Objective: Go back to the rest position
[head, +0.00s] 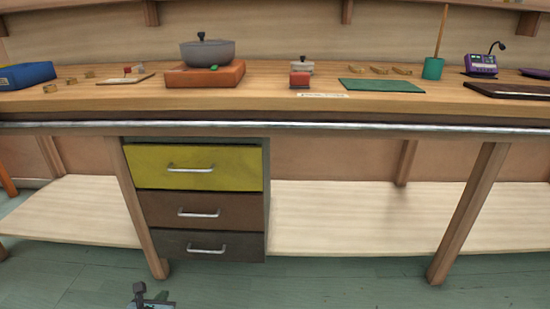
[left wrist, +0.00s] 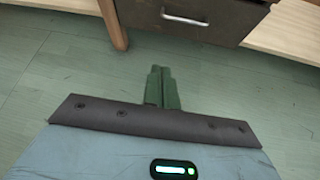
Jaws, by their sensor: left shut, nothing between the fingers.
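My left gripper (head: 139,290) shows at the bottom edge of the head view, low over the floor in front of the drawer unit. In the left wrist view its two green fingers (left wrist: 161,88) are together and shut, with nothing between them. They point toward the foot of the workbench and touch nothing that I can see. My right gripper is not in either view.
A long wooden workbench (head: 300,103) with a metal front rail (head: 330,127) spans the view. Drawers, the top one yellow (head: 225,160), are closed below it. A grey pot (head: 207,53) stands on an orange block (head: 205,79). The floor (head: 330,283) in front is clear.

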